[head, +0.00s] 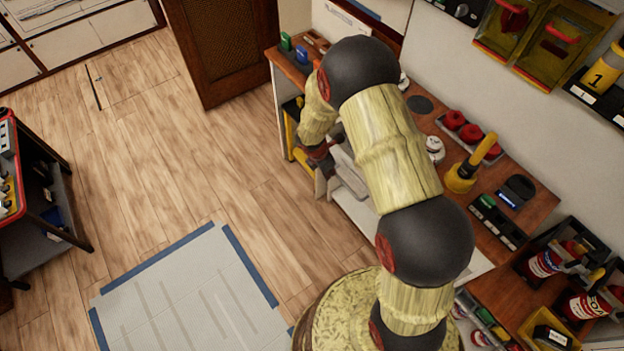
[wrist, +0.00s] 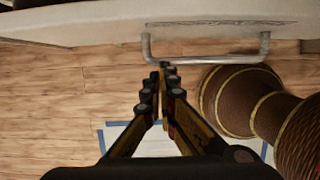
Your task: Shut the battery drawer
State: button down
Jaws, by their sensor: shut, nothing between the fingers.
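A pale drawer front (wrist: 225,17) crosses the top of the wrist view, with a metal bar handle (wrist: 207,60) along it. I take it to be the battery drawer; no label on it is readable. My gripper (wrist: 163,68) is shut and empty, its fingertips close to the left part of the handle. I cannot tell whether they touch it. In the head view my gripper (head: 325,188) is at the front of the wooden workbench (head: 535,204), beside a pale drawer part (head: 349,172). My arm hides much of the drawer there, so how far it stands out is unclear.
The bench carries red knobs (head: 469,133), a yellow-handled tool (head: 474,165) and a black switch block (head: 497,221). A dark cart (head: 45,205) stands at the left. A taped pale floor mat (head: 190,295) lies in front. The wooden floor between is clear.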

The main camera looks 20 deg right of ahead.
jog(key=w+d+p, duration=0.1)
jog(key=d, duration=0.3)
jog(key=w+d+p, duration=0.1)
jog(key=d, duration=0.3)
jog(key=w+d+p, duration=0.2)
jog(key=d, duration=0.2)
jog(key=shift+d, duration=0.3)
jog(key=shift+w, duration=0.1)
